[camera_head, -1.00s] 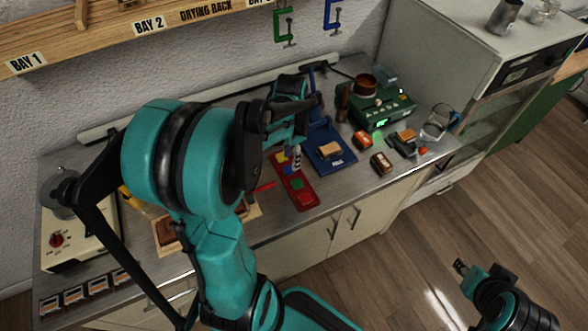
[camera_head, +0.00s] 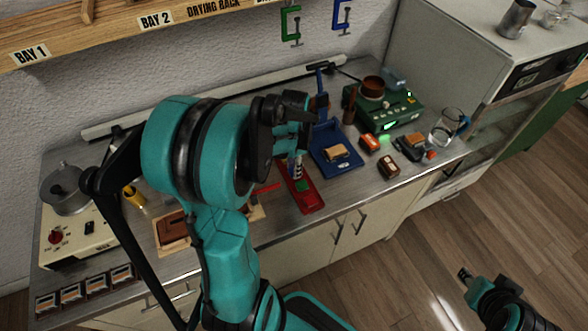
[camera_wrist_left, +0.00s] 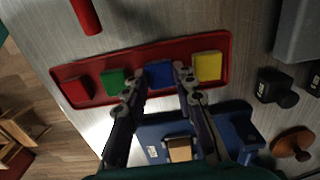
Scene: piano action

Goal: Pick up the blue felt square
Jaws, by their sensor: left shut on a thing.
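The blue felt square (camera_wrist_left: 160,75) shows in the left wrist view between the fingertips of my left gripper (camera_wrist_left: 161,73), which is shut on it. It is still in or just over the red tray (camera_wrist_left: 137,58), between the green square (camera_wrist_left: 114,82) and the yellow square (camera_wrist_left: 207,66); I cannot tell whether it touches the tray. In the head view my left gripper (camera_head: 297,168) points down at the far part of the red tray (camera_head: 309,203) and hides the blue square. My right gripper (camera_head: 464,273) is low at the right, away from the bench; its jaw opening is unclear.
A red square (camera_wrist_left: 78,89) lies at the tray's other end. A blue stand (camera_head: 340,165) with a wooden block is right of the tray. A green device (camera_head: 392,105) is behind it. A red rod (camera_wrist_left: 87,15) lies near the tray.

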